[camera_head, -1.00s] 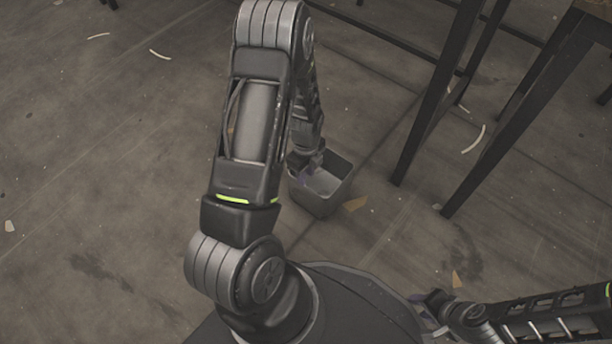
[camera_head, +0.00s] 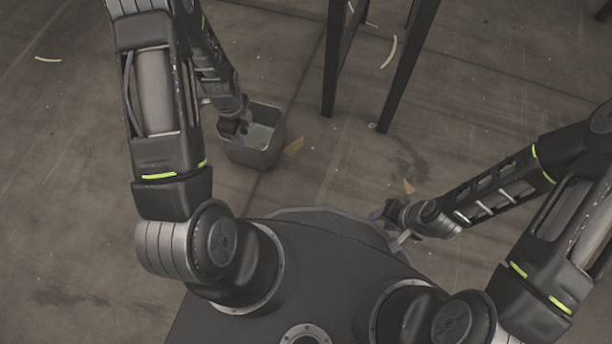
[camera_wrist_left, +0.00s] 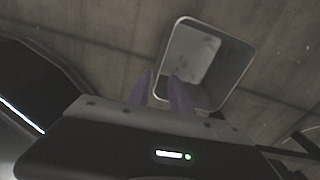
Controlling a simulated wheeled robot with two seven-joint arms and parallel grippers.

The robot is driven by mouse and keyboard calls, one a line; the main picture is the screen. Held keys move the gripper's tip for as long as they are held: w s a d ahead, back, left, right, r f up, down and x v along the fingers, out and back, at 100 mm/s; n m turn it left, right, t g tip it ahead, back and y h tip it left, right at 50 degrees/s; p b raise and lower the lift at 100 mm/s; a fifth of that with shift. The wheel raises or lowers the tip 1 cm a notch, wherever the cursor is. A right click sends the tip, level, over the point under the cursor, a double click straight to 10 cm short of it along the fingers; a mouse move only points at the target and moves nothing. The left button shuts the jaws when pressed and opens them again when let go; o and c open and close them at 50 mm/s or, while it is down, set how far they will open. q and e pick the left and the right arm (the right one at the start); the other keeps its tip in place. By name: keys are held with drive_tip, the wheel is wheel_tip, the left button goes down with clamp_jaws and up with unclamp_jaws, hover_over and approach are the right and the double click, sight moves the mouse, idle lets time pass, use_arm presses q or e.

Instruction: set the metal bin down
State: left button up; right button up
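The metal bin (camera_head: 268,155) is a grey, open-topped square box, upright at floor level left of centre in the head view. Whether its base touches the floor cannot be told. My left gripper (camera_head: 234,130) is at the bin's left rim. In the left wrist view, the bin (camera_wrist_left: 208,62) opens towards the camera. The left gripper's purple fingers (camera_wrist_left: 160,86) stand apart at the near left corner of the rim, one outside and one overlapping the opening. My right gripper (camera_head: 388,224) is empty, its fingers apart, right of my base.
Dark table legs (camera_head: 400,75) stand to the right of and beyond the bin. A tan scrap (camera_head: 293,146) lies on the floor just right of the bin, and another (camera_head: 408,187) lies near my right gripper. The floor (camera_head: 60,200) on the left is mostly clear.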

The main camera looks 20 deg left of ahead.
use_arm(q)
drive_tip(key=s+d+n+h, duration=0.1)
drive_tip(key=s+d+n, duration=0.2)
drive_tip(key=d+n, duration=0.3)
drive_tip(key=s+d+f+n+t+h, duration=0.1)
drive_tip(key=s+d+n, duration=0.2)
drive_tip(key=d+n, duration=0.3)
drive_tip(key=s+d+n+h, duration=0.1)
drive_tip(key=s+d+n, duration=0.3)
drive_tip(key=d, duration=1)
drive_tip(key=n, duration=0.3)
drive_tip(key=shift+d+f, duration=0.2)
drive_tip(key=shift+f, duration=0.2)
drive_tip(key=shift+a, duration=0.1)
